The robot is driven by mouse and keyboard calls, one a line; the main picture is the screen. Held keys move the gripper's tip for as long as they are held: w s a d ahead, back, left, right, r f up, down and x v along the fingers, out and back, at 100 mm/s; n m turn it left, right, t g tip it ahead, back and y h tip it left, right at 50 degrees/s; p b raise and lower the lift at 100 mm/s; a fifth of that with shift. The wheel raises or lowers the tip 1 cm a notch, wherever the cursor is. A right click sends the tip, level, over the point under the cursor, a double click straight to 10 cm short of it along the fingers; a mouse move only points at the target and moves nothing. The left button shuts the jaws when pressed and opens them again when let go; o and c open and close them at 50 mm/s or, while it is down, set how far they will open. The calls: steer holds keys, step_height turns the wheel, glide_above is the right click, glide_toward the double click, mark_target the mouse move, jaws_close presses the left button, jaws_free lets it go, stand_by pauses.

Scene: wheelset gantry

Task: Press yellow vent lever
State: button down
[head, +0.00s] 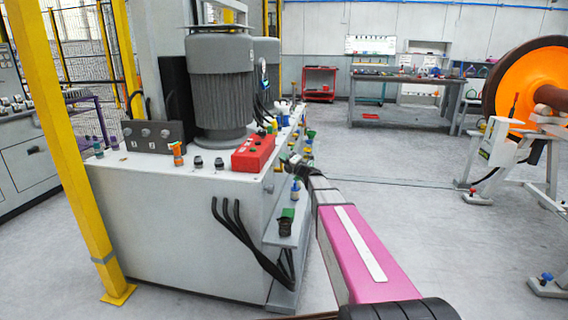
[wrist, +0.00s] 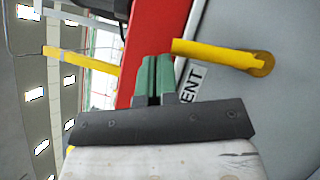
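The yellow vent lever (wrist: 215,54) shows in the wrist view as a bar running left from a round yellow pivot on a grey panel. A white label (wrist: 190,82) with the letters "ENT" visible sits below it, partly covered by my gripper. My gripper (wrist: 157,60) has green fingertips close together with only a thin dark slit between them and nothing seen held. The tips lie just below and left of the lever's free end in the picture; I cannot tell whether they touch it. In the head view my pink arm reaches to the cabinet; the lever cannot be made out there.
A grey-white cabinet (head: 180,225) carries a grey motor (head: 220,85), a red box (head: 253,152) and several small fittings. Black hoses (head: 245,240) hang on its front. A yellow post (head: 68,140) stands left.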

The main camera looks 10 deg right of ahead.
steer(key=shift+w+d+r, duration=0.2)
steer(key=shift+w+r, duration=0.05)
steer(key=shift+w, duration=0.4)
stand_by(0.3)
steer(key=s+d+r, duration=0.2)
steer(key=s+d, duration=0.3)
steer(key=s, duration=0.6)
steer(key=shift+s+d, duration=0.35)
steer(key=shift+d, duration=0.05)
